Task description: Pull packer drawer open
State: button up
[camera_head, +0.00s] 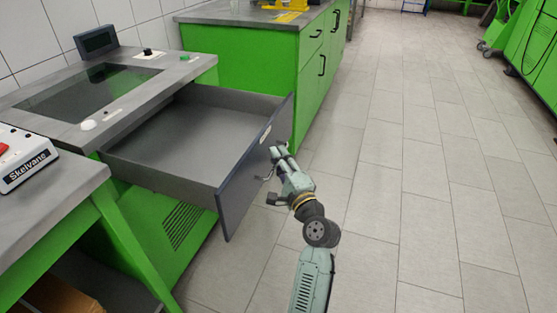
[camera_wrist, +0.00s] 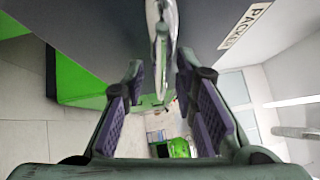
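The packer drawer (camera_head: 165,150) is pulled far out of the green bench in the head view, and its inside looks empty. Its dark front panel (camera_head: 255,165) faces my gripper (camera_head: 276,174). In the wrist view, the panel carries a white label (camera_wrist: 245,25) reading "PACKE", with the rest cut off. The shiny metal handle (camera_wrist: 161,50) is at the top middle of the wrist view. My gripper (camera_wrist: 160,75) has its fingers apart, one on each side of the handle's line. I see no clear contact between fingers and handle.
The packer bench top (camera_head: 150,70) has a dark glass panel and a small screen. A grey-topped table (camera_head: 60,195) with a "Skelvane" box (camera_head: 25,158) stands at the left. Green cabinets (camera_head: 270,55) stand behind the drawer. The tiled floor (camera_head: 400,180) to the right is clear.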

jog(key=v, duration=1.2)
dwell(0.5)
